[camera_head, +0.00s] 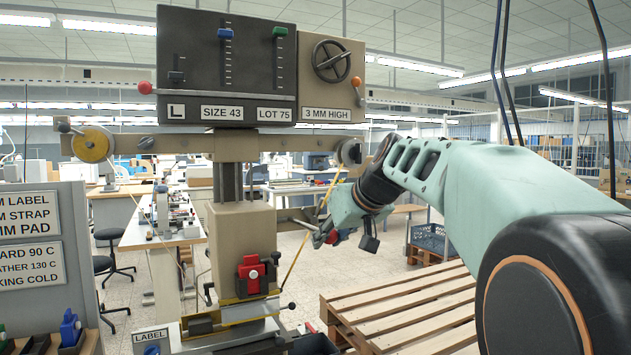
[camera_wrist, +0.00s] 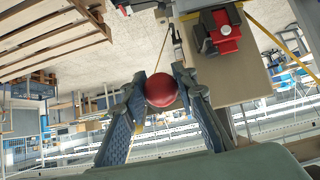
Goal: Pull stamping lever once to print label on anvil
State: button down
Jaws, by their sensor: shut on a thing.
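The stamping press (camera_head: 240,235) stands in the middle of the head view, a beige column under a dark control head. My gripper (camera_head: 326,232) is right of the column, shut on a red ball knob (camera_wrist: 161,91), which sits between both fingers in the wrist view. A patch of red also shows by the gripper in the head view; the stamping lever's arm is largely hidden there. The anvil area (camera_head: 243,311) is low under the column, below a red-and-black block (camera_head: 251,274), which also shows in the wrist view (camera_wrist: 222,32). I cannot make out a label on the anvil.
A wooden pallet (camera_head: 405,310) lies at the lower right below my arm. A grey sign panel (camera_head: 40,245) stands at the left. A yellow foil strip (camera_head: 303,245) runs down right of the column, close to my gripper. A LABEL plate (camera_head: 150,337) is at the bottom.

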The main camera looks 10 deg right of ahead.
jog(key=shift+f+b, duration=1.6)
jog(key=shift+f, duration=0.4)
jog(key=f+b, duration=0.3)
jog(key=shift+w+a+f, duration=0.1)
jog(key=shift+w+f, duration=0.05)
jog(key=shift+w, duration=0.15)
